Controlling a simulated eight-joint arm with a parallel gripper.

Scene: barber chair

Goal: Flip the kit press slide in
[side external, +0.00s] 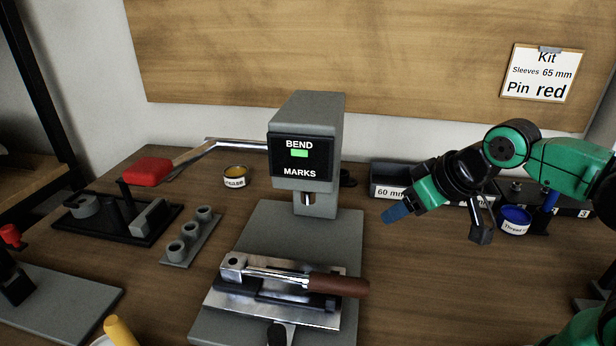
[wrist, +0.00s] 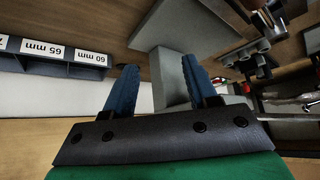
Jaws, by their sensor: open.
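The press (side external: 307,150) is a grey column with a black display reading "BEND" and "MARKS" and a small green light. Its grey base plate (side external: 265,235) reaches toward the front of the table. A metal slide (side external: 222,300) lies at the front of the base, with a chrome lever and brown handle (side external: 338,285) across it. My gripper (side external: 397,213) is in the air to the right of the press, apart from it. In the wrist view my gripper (wrist: 160,82) shows two blue fingers spread apart with nothing between them. The grey press body (wrist: 172,75) appears partly behind the fingers.
Sleeve bins (wrist: 70,55) labelled 60 mm and 65 mm stand behind my gripper. A red-handled lever (side external: 147,171), a black fixture (side external: 115,218) and a grey block with posts (side external: 190,236) are at left. A kit card (side external: 542,73) reads 65 mm, red.

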